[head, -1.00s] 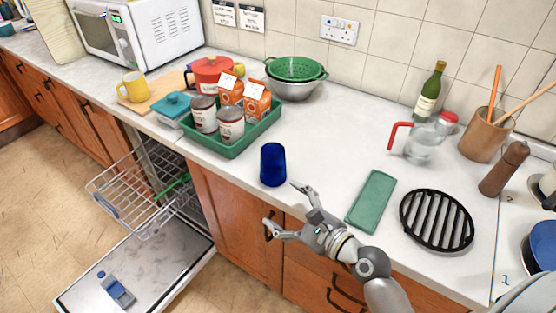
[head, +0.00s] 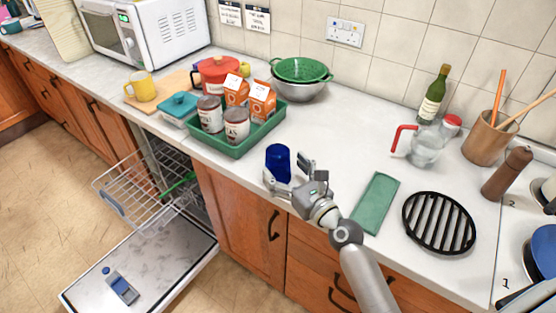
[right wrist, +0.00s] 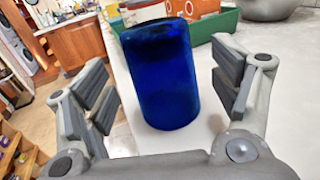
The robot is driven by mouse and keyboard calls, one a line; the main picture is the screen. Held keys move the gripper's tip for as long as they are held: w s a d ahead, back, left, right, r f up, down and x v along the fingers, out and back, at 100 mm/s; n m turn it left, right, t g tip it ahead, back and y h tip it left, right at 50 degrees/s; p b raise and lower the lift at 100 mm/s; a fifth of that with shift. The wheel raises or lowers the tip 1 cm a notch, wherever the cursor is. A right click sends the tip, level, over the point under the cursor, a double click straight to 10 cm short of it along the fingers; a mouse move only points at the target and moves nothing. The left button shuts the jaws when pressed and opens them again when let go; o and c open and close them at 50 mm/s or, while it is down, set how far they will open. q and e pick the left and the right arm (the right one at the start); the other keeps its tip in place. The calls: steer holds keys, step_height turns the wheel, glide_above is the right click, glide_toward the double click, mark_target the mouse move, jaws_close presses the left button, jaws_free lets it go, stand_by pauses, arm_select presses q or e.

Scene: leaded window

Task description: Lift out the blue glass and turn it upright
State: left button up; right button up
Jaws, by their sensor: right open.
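The blue glass (head: 278,162) stands on end on the counter near its front edge, left of the green mat. I cannot tell for sure whether its mouth or its base is on top. My right gripper (head: 287,172) is open, with its fingers on either side of the glass. In the right wrist view the glass (right wrist: 163,75) fills the space between the two open fingers (right wrist: 163,92), with gaps on both sides, so it is not clamped. My left gripper is not in view.
A green tray (head: 236,151) with cans and cartons stands behind and left of the glass. The dishwasher is open, its wire rack (head: 140,190) pulled out. A green mat (head: 375,204), black trivet (head: 438,222) and clear jug (head: 426,150) stand to the right.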

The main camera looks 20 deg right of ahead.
mark_target(284, 169)
steer(key=x, duration=0.3)
steer(key=shift+w+f, duration=0.25)
steer(key=shift+w, duration=0.15)
steer(key=shift+s, duration=0.1)
steer(key=shift+c, duration=0.7)
steer(key=shift+r, duration=0.1)
steer(key=c, duration=1.2)
